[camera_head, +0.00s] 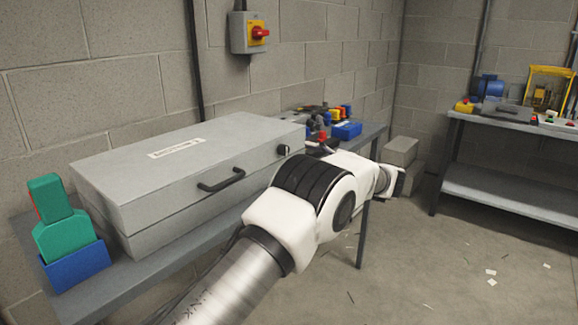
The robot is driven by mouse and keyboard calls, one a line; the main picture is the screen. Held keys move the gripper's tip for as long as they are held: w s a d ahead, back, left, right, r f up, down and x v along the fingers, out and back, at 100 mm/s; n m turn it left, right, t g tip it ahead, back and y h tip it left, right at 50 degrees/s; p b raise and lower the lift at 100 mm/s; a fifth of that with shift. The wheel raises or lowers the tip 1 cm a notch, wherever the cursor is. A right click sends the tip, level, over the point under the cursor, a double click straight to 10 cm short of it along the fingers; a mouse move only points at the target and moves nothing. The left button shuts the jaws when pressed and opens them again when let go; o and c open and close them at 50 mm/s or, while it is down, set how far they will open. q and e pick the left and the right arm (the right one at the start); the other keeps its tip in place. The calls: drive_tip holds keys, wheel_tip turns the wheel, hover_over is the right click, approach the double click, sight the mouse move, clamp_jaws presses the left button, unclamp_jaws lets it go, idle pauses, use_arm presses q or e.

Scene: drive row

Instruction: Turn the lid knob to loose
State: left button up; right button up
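A large grey box with a lid (150,190) sits on a grey bench along the left wall. Its lid is down. A black handle (221,181) is on the lid's front face, and a small dark round lid knob (283,150) is near the right end of that face. Which way the knob is turned is too small to tell. My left arm comes in from the lower left and passes in front of the box. Its far end, with the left gripper (398,184), is right of the box, apart from the knob. Its fingers cannot be made out. My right gripper is out of view.
A green thing in a blue holder (78,265) stands left of the box. Small coloured parts and a blue bin (347,130) lie behind its right end. A red-yellow switch (257,32) is on the wall. Another bench (510,190) stands at right; the floor between is mostly open.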

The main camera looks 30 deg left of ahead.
sight(283, 150)
use_arm(q)
drive_tip(key=a, duration=0.6)
drive_tip(key=shift+w+a, duration=0.3)
drive_tip(key=shift+a, duration=0.1)
clamp_jaws()
